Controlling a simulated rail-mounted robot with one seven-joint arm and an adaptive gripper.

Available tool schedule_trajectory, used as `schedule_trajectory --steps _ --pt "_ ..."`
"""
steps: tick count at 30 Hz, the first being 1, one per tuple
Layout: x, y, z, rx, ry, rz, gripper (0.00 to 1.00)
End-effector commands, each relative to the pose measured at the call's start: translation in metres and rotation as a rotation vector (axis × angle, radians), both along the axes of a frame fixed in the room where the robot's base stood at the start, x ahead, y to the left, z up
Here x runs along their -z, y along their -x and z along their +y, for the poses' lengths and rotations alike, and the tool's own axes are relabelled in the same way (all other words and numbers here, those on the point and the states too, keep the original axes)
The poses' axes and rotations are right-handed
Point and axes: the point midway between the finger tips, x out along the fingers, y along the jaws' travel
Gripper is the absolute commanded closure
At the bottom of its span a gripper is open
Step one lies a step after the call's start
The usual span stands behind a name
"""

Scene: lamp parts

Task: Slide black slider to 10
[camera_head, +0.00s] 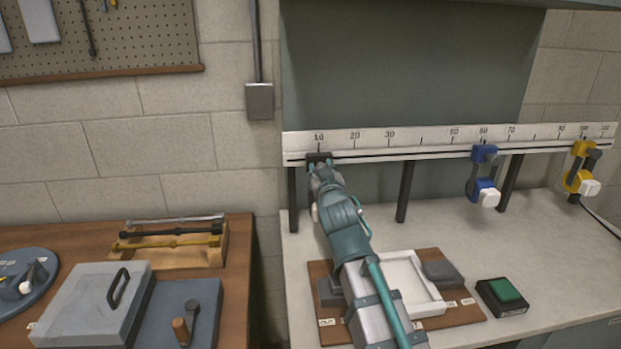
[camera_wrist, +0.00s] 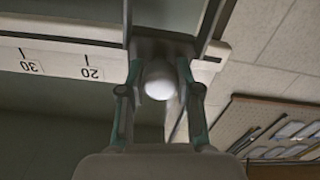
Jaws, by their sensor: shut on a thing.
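The black slider (camera_head: 319,158) is on the rail (camera_head: 420,152) at its left end, directly below the 10 mark (camera_head: 319,136). My gripper (camera_head: 319,170) reaches up to it from the front. In the wrist view, my gripper (camera_wrist: 158,70) has its two fingers either side of the slider's pale round knob (camera_wrist: 159,82), shut on it. The dark slider body (camera_wrist: 160,42) is behind the knob. The wrist view shows the scale inverted, with 20 and 30 to the left; the 10 label is hidden there.
A blue slider (camera_head: 484,155) hangs near 60 and a yellow slider (camera_head: 582,150) near 100. The rail between the black and blue sliders is clear. A board with a white tray (camera_head: 410,282) and a green button (camera_head: 505,290) are on the bench below.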

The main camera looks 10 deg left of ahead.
Motion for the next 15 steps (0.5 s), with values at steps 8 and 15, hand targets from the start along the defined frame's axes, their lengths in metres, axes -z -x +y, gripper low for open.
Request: schedule_trajectory --steps 8,15 --pt "-0.0003 0.0002 0.0001 0.0 0.0 0.002 0.62" --pt "-0.0003 0.0003 0.0002 -0.001 -0.001 0.001 0.42"
